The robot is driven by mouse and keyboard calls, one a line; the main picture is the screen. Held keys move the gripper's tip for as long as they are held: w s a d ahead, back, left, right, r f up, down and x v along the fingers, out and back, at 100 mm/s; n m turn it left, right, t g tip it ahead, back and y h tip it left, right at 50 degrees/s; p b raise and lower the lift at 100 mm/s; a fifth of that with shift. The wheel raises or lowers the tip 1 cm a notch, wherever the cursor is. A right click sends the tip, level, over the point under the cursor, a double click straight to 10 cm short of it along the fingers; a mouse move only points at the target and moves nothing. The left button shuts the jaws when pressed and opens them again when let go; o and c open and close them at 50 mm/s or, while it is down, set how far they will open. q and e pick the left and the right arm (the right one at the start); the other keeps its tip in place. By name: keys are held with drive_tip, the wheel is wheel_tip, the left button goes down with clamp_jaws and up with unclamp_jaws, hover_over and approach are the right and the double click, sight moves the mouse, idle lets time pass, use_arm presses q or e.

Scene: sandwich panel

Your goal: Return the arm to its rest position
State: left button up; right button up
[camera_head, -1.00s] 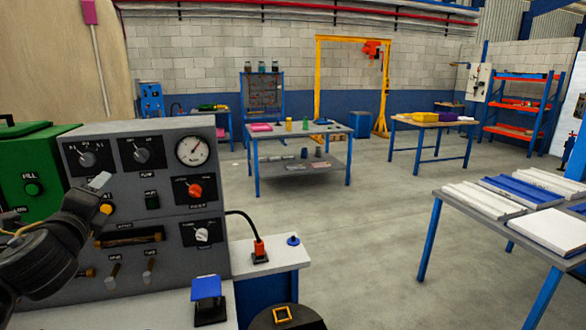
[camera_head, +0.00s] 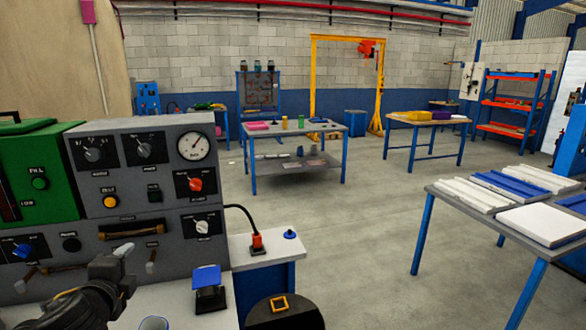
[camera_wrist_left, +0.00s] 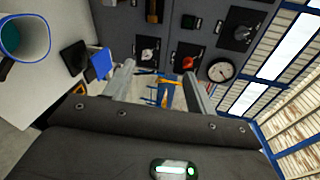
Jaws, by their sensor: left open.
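My left gripper (camera_head: 124,254) is low at the left of the head view, in front of the lower part of the grey control panel (camera_head: 150,180). In the left wrist view its two fingers (camera_wrist_left: 158,80) are apart with nothing between them. The panel carries knobs, a round gauge (camera_head: 193,146), an orange-red knob (camera_head: 195,184) and a yellow button (camera_head: 110,201). The gripper and arm hide part of the panel's lower edge. My right gripper does not show.
A blue-topped pedal-like block (camera_head: 206,278) and a cup-like container (camera_head: 153,323) stand on the white bench near the gripper. A green box (camera_head: 40,170) stands left of the panel. A table with white and blue panels (camera_head: 540,226) stands at right. Open floor lies between.

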use_arm(q)
drive_tip(key=s+d+f+n+g+h, duration=0.1)
drive_tip(key=s+d+f+n+g, duration=0.1)
drive_tip(key=s+f, duration=0.35)
drive_tip(key=s+d+f+n+g, duration=0.2)
drive_tip(key=f+n, duration=0.1)
drive_tip(key=f, duration=0.5)
drive_tip(key=s+d+f+n+g+h, duration=0.1)
drive_tip(key=s+d+f+n, duration=0.1)
drive_tip(key=s+f, duration=0.35)
drive_tip(key=s+d+f+n+g+h, duration=0.1)
drive_tip(key=s+d+f+n+g, duration=0.2)
drive_tip(key=s+f, duration=0.45)
drive_tip(key=s+d+f+n+g, duration=0.25)
drive_tip(key=s+f+n, duration=0.25)
drive_tip(key=s, duration=0.5)
wheel_tip(320, 180, down, 27)
drive_tip(key=s+g, duration=0.2)
drive_tip(key=s+a+f, duration=0.1)
drive_tip(key=s+f, duration=0.6)
drive_tip(key=s, duration=0.1)
drive_tip(key=s+a+f+g, duration=0.1)
drive_tip(key=s+a+f, duration=0.1)
drive_tip(key=s+f, duration=0.6)
drive_tip(key=shift+a, duration=0.3)
